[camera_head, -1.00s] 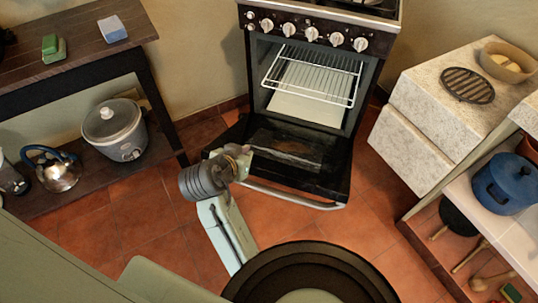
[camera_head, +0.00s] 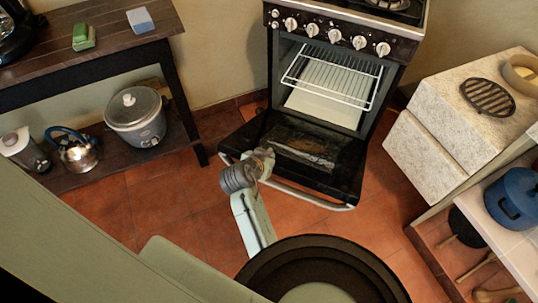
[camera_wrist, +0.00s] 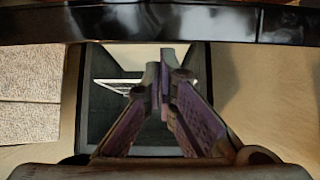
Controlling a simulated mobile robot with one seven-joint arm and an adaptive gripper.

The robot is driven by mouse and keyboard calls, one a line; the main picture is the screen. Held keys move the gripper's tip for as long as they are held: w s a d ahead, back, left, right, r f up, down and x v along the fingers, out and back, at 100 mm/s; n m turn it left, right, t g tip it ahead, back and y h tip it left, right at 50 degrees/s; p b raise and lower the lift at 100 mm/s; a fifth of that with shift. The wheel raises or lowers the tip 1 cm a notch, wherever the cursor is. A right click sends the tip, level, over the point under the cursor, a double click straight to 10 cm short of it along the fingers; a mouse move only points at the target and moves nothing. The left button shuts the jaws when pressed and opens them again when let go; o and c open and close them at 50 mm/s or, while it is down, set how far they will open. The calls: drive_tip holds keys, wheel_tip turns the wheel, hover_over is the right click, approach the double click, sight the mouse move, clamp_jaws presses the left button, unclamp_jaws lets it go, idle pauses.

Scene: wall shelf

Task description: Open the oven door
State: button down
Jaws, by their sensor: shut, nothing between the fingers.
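The oven (camera_head: 328,82) stands at the back, and its door (camera_head: 320,165) is folded down, wide open, with the dark inner face up. The door's silver handle (camera_head: 312,200) runs along its outer, near edge. My gripper (camera_head: 266,156) is at the left part of the door, over or against its inner face; contact cannot be told. In the wrist view my gripper's fingers (camera_wrist: 166,75) are shut together and empty, pointing toward the open oven cavity (camera_wrist: 105,100). My wrist hides part of the door's left side and handle.
A wire rack (camera_head: 330,75) sits inside the oven. A dark wooden table (camera_head: 120,35) with a lower shelf holding a slow cooker (camera_head: 135,117) and kettle (camera_head: 76,152) is at left. A stone-faced cabinet (camera_head: 450,120) and a blue pot (camera_head: 515,195) are at right.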

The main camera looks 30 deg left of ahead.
sight(266, 182)
drive_tip(key=shift+t, duration=0.8)
drive_tip(key=s+f+b, duration=0.1)
drive_tip(key=f+b, duration=0.2)
drive_tip(key=s+f+b, duration=0.2)
drive_tip(key=f+b, duration=0.2)
drive_tip(key=s+f+b, duration=0.2)
drive_tip(key=f+b, duration=0.2)
drive_tip(key=shift+s+d, duration=0.15)
drive_tip(key=shift+s, duration=0.1)
